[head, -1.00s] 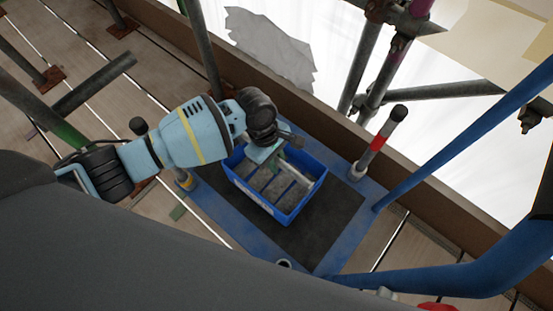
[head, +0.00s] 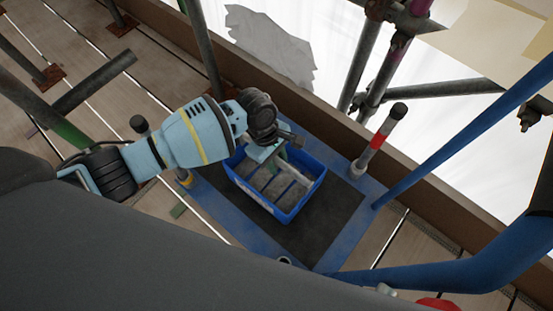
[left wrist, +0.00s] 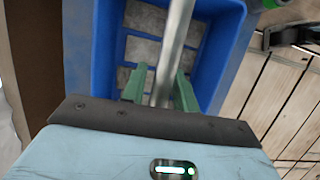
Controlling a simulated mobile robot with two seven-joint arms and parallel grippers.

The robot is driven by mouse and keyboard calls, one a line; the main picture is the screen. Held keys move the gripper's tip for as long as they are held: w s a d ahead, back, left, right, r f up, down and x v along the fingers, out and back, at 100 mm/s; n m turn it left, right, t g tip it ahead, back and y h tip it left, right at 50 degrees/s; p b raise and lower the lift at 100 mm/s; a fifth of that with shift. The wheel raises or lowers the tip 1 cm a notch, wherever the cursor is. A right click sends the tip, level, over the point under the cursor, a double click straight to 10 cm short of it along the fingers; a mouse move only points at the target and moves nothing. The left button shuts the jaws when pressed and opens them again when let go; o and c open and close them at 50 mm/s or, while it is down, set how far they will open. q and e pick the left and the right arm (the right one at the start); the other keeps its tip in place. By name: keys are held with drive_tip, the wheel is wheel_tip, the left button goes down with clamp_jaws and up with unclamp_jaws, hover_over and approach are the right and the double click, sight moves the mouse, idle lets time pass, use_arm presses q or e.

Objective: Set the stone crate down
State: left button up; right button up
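The stone crate (head: 318,186) is an open blue box with several grey stone blocks inside and a pale metal bar handle (head: 296,174) across it. It is over the dark mat of a blue platform and looks level; no clear gap shows beneath it. My left gripper (head: 281,155) is over the crate's far left part at the handle. In the left wrist view its two green fingers (left wrist: 163,82) stand on either side of the handle (left wrist: 177,30), with a narrow gap on the bar's left. The crate's blue wall (left wrist: 83,45) also shows there. My right gripper is not in view.
The dark mat (head: 325,222) has bare room to the right of the crate. A post with a red band (head: 376,142) stands close on the right. Blue rails (head: 470,130) cross the right side. A brown toe board (head: 420,197) runs behind, with scaffold poles beyond it.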

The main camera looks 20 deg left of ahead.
use_arm(q)
drive_tip(key=shift+o, duration=1.2)
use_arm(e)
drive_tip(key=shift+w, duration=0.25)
use_arm(q)
drive_tip(key=shift+s+f, duration=0.1)
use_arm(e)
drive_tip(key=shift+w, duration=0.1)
use_arm(q)
drive_tip(key=p+v, duration=0.3)
drive_tip(key=v, duration=0.3)
drive_tip(key=shift+r, duration=0.35)
drive_tip(key=shift+a+r+p, duration=0.2)
drive_tip(key=shift+r+p, duration=0.3)
drive_tip(key=shift+r, duration=0.15)
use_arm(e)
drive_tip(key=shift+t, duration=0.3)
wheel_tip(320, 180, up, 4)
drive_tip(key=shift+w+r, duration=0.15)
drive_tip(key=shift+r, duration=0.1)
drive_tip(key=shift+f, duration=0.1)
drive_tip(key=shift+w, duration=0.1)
